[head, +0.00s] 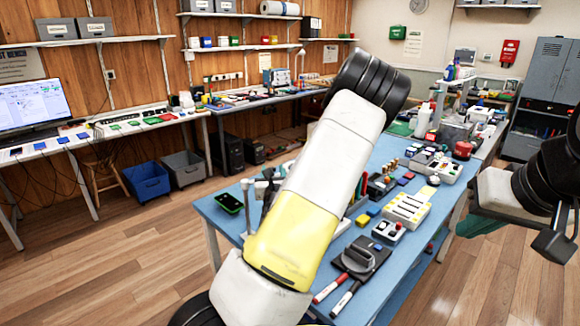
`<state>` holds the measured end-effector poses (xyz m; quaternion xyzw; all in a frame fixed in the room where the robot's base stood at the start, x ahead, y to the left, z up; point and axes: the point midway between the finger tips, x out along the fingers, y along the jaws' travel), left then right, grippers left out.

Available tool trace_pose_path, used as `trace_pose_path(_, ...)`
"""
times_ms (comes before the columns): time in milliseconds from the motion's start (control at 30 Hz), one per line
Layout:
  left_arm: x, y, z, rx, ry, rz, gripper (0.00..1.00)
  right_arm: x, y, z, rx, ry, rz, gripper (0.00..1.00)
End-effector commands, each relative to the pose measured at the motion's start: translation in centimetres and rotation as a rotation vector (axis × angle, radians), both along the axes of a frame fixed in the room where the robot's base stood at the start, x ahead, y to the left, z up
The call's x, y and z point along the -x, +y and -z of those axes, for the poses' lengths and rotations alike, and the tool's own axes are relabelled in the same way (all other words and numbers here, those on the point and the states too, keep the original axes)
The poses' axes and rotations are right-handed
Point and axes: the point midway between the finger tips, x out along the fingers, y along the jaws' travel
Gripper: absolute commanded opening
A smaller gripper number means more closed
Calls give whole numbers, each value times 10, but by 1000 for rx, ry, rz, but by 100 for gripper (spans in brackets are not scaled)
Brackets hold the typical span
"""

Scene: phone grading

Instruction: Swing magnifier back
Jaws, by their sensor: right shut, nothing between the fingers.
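A slim grey upright (246,206) with a short crosspiece stands at the left edge of the blue table (207,211). It may be part of the magnifier's stand; no lens shows, and my arm covers what lies beyond it. My left arm fills the middle of the head view, and its gripper does not show. My right arm comes in at the right edge. A dark block at its end, seemingly my right gripper (554,244), is shut and empty, clear of the table's right side.
A white slotted tray (407,211), a small box with dark buttons (388,231), a dark pad with a grey device (361,259) and two markers crowd the table's front right. Blue (147,181) and grey (185,168) bins stand on the floor.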

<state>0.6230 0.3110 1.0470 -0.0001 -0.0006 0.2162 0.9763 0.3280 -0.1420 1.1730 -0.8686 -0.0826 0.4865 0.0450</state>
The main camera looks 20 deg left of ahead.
Motion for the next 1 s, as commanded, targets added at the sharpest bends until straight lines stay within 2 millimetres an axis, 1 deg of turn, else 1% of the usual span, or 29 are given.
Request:
trace_pose_path(33, 8, -4, 0, 2, 1, 0, 39, 0, 0, 0, 0, 0, 0, 0)
trace_pose_path(100, 16, -7, 0, 1, 0, -1, 39, 0, 0, 0, 0, 0, 0, 0)
trace_pose_path(200, 23, -10, 0, 0, 1, -1, 39, 0, 0, 0, 0, 0, 0, 0)
trace_pose_path(500, 26, -12, 0, -1, 0, 0, 39, 0, 0, 0, 0, 0, 0, 0)
trace_pose_path(567, 26, -11, -1, 0, -2, -3, 27, 0, 0, 0, 0, 0, 0, 0)
trace_pose_path(600, 27, -9, -2, 5, -7, -12, 19, 0, 0, 0, 0, 0, 0, 0)
trace_pose_path(633, 28, -7, -4, 11, -14, -25, 13, 0, 0, 0, 0, 0, 0, 0)
trace_pose_path(700, 34, 5, -12, 38, -43, -84, 0, 0, 0, 0, 0, 0, 0, 0)
trace_pose_path(767, 43, 21, -23, 79, -83, -165, 0, 0, 0, 0, 0, 0, 0, 0)
trace_pose_path(833, 63, 46, -37, 152, -142, -302, 0, 0, 0, 0, 0, 0, 0, 0)
trace_pose_path(867, 74, 58, -42, 194, -170, -373, 0, 0, 0, 0, 0, 0, 0, 0)
trace_pose_path(900, 92, 73, -47, 256, -207, -472, 0, 0, 0, 0, 0, 0, 0, 0)
trace_pose_path(967, 121, 91, -51, 359, -257, -620, 0, 0, 0, 0, 0, 0, 0, 0)
trace_pose_path(1000, 140, 99, -51, 431, -284, -713, 0, 0, 0, 0, 0, 0, 0, 0)
